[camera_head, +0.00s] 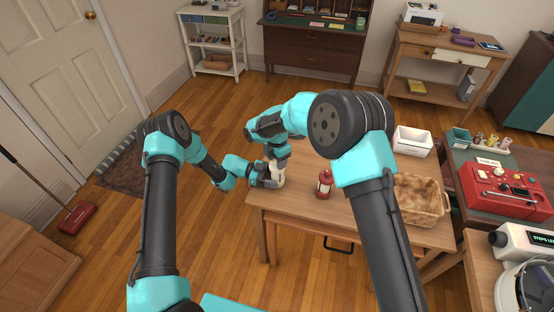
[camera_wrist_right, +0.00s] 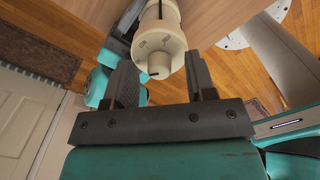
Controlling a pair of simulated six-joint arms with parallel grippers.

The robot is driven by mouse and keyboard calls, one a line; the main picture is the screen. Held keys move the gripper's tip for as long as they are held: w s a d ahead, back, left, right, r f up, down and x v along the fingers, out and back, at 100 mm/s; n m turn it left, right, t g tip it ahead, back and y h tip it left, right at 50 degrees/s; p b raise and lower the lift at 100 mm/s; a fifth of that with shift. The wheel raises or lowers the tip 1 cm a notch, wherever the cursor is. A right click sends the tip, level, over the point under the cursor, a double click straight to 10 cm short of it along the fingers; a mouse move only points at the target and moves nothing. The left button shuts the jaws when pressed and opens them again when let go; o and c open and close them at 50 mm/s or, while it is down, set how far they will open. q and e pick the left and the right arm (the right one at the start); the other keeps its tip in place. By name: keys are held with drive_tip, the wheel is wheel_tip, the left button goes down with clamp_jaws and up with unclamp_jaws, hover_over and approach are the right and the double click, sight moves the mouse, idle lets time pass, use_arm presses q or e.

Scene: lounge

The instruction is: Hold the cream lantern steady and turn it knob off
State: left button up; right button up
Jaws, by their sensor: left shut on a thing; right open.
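The cream lantern (camera_head: 278,174) stands near the left end of the wooden table, partly hidden by my grippers. My left gripper (camera_head: 270,181) comes in from the left, low down, and is shut on the lantern. My right gripper (camera_head: 279,159) is just above the lantern, pointing down. In the right wrist view the lantern (camera_wrist_right: 161,28) shows as a cream cylinder with a wider round end. The right fingers (camera_wrist_right: 159,62) are open, one on each side of that end, with gaps visible.
A red lantern (camera_head: 324,185) stands on the wooden table (camera_head: 290,204), right of the cream one. A woven basket (camera_head: 421,201) sits at the table's right end. A white bin (camera_head: 412,141) is behind it. Bare tabletop lies between the red lantern and basket.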

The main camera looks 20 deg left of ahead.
drive_tip(key=shift+r, duration=0.1)
wheel_tip(320, 180, up, 12)
idle(0.5)
use_arm(q)
drive_tip(key=o, duration=0.8)
drive_tip(key=a+r, duration=0.1)
drive_tip(key=a, duration=1.1)
drive_tip(key=shift+r, duration=0.15)
use_arm(e)
drive_tip(key=shift+f, duration=0.2)
